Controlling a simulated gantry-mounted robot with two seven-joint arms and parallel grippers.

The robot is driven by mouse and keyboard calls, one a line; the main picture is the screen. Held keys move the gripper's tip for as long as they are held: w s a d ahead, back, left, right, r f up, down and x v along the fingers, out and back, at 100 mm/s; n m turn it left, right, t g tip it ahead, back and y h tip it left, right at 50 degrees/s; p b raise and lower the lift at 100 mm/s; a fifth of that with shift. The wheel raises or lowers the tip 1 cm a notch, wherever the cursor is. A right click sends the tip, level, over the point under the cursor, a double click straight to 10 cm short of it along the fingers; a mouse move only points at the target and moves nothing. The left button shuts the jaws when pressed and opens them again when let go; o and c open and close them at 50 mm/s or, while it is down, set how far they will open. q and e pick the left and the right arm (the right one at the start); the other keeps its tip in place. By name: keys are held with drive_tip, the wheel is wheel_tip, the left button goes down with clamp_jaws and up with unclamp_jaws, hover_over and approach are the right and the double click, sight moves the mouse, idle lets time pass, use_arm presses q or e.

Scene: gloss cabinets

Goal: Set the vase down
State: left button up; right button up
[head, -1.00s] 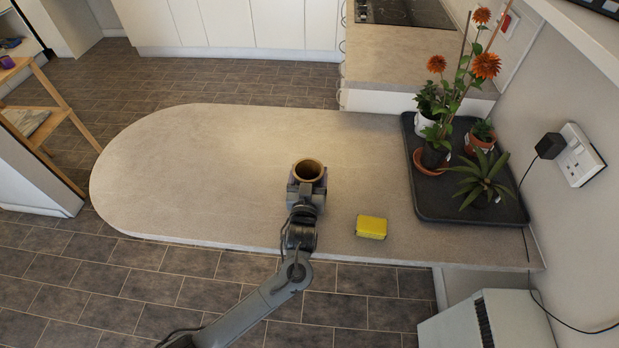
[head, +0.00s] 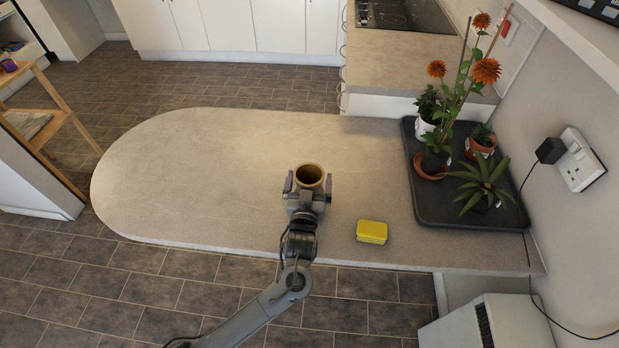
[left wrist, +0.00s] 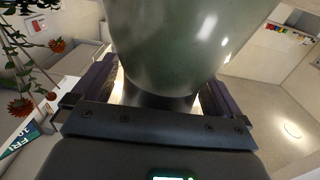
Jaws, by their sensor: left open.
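The vase (head: 310,176) is upright at the middle of the counter (head: 200,175), its round brown mouth facing up in the head view. Its glossy greenish body (left wrist: 175,40) fills the top of the left wrist view. My left gripper (head: 308,186) is open, with one finger on each side of the vase. In the left wrist view, bright gaps show between the fingers and the vase's narrow lower part. The vase's base is hidden behind my gripper, so its contact with the counter cannot be seen directly. My right gripper is out of view.
A yellow sponge (head: 372,232) lies right of my gripper near the front edge. A dark tray (head: 432,205) with several potted plants stands at the right, by the wall socket (head: 580,158). The counter's left half is clear.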

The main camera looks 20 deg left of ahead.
use_arm(q)
drive_tip(key=s+f+g+h, duration=0.1)
drive_tip(key=s, duration=0.4)
drive_tip(key=s+d+f+g+h, duration=0.1)
drive_tip(key=s+f, duration=0.1)
drive_tip(key=s, duration=0.2)
drive_tip(key=s+d+f+m+g+h, duration=0.1)
drive_tip(key=s+f, duration=0.1)
drive_tip(key=s, duration=0.3)
drive_tip(key=shift+s+d+f+g, duration=0.15)
drive_tip(key=shift+s+g, duration=0.15)
drive_tip(key=s+a+f+m+g, duration=0.1)
drive_tip(key=s+a+g, duration=0.1)
drive_tip(key=s, duration=0.5)
drive_tip(key=s+a+f+m+g+h, duration=0.1)
drive_tip(key=s+a+g, duration=0.1)
drive_tip(key=s+g, duration=0.2)
drive_tip(key=s+a+f+m+g, duration=0.1)
drive_tip(key=s+g, duration=0.3)
drive_tip(key=s, duration=0.7)
drive_tip(key=shift+a+f+m+h, duration=0.3)
drive_tip(key=shift+a+f+m, duration=0.1)
drive_tip(key=shift+a+f, duration=0.1)
wheel_tip(320, 180, up, 23)
drive_tip(key=p, duration=2.3)
